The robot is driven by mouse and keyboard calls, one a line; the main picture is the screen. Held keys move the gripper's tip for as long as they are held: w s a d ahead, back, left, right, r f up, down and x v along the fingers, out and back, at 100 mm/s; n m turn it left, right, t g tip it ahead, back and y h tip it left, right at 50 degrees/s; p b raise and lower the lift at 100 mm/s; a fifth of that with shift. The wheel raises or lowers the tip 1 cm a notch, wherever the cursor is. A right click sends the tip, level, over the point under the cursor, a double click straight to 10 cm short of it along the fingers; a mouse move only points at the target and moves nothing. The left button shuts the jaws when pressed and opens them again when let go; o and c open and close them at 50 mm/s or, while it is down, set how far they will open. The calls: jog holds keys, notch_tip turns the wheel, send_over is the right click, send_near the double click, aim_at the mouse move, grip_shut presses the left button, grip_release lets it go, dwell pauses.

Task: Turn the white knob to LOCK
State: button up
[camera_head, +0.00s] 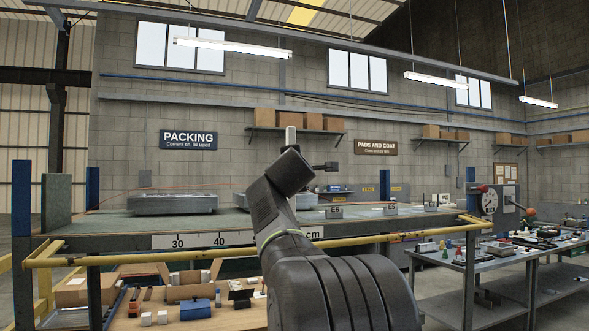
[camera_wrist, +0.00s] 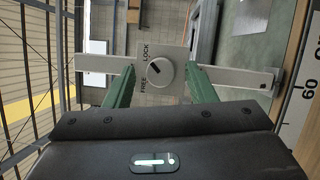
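The white knob (camera_wrist: 159,73) is round, with a short dark mark slanting toward its upper left. It sits on a pale plate (camera_wrist: 148,97) lettered LOCK above and FREE below along its left side. The mark appears to lie between the two words. My gripper (camera_wrist: 160,67) has two green fingers, spread wide on the left and right of the knob. They are open with a visible gap to the knob on both sides, and nothing is held. In the head view the knob cannot be made out, and my arm covers the middle of the bench.
A pale bar (camera_wrist: 236,79) runs sideways behind the plate. A grey slab (camera_head: 172,203) sits on the bench. A cluttered side table (camera_head: 490,262) stands at right.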

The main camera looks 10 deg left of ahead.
jog(key=shift+s, duration=0.15)
jog(key=b+v, duration=0.4)
jog(key=v, duration=0.9)
jog(key=shift+s+b, duration=0.3)
jog(key=shift+w, duration=0.1)
jog(key=f+p+x, duration=0.1)
jog(key=p+x, duration=0.3)
jog(key=x, duration=0.9)
jog(key=shift+w+r+p, duration=0.3)
jog(key=shift+w+r, duration=0.05)
jog(key=shift+r, duration=0.1)
jog(key=shift+s, duration=0.1)
